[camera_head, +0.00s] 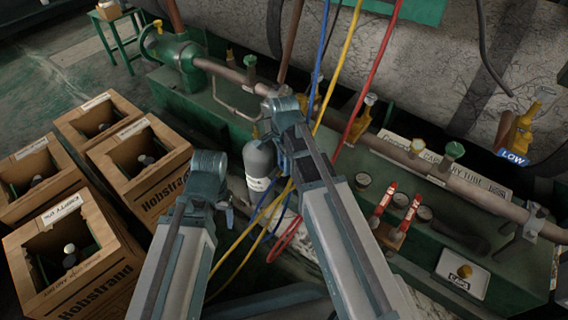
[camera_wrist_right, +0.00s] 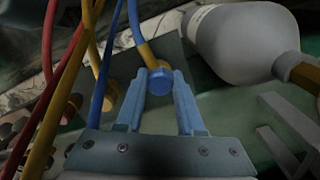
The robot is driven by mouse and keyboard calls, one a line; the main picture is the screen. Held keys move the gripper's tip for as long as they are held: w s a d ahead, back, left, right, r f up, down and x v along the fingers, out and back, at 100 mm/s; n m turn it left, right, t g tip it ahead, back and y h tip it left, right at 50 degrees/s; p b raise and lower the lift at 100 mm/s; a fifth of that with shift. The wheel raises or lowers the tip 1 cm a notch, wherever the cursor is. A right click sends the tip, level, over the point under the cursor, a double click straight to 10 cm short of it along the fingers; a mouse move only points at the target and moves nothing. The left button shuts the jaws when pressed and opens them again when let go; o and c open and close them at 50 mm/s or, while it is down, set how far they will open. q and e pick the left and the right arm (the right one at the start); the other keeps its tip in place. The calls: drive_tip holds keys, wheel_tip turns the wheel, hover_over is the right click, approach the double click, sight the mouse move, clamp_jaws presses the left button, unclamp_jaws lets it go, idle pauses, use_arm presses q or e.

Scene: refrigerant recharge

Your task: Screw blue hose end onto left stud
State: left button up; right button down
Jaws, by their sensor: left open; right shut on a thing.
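My right gripper (camera_head: 283,148) is over the front of the green bench, beside a grey cylinder. In the right wrist view its fingers (camera_wrist_right: 160,82) are shut on the blue hose end (camera_wrist_right: 160,80), a round blue cap with a brass-coloured neck. The blue hose (camera_wrist_right: 133,20) rises from it; it also hangs down in the head view (camera_head: 322,50). My arm hides the blue hose end in the head view. I cannot make out the left stud or whether the hose end touches it. My left gripper (camera_head: 228,210) is open and empty, left of the cylinder.
The grey cylinder (camera_head: 259,162) stands close to both grippers. Yellow (camera_head: 345,50) and red (camera_head: 382,50) hoses hang right of the blue one. Wooden crates (camera_head: 150,175) fill the left. A pipe with valves (camera_head: 415,150) runs along the green bench.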

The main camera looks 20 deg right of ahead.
drive_tip(key=m, duration=0.3)
drive_tip(key=shift+m, duration=0.4)
drive_tip(key=m, duration=0.2)
drive_tip(key=shift+m, duration=0.3)
drive_tip(key=shift+c, duration=2.2)
unclamp_jaws()
wheel_tip(320, 180, up, 14)
drive_tip(key=p, duration=1.3)
drive_tip(key=shift+p, duration=0.4)
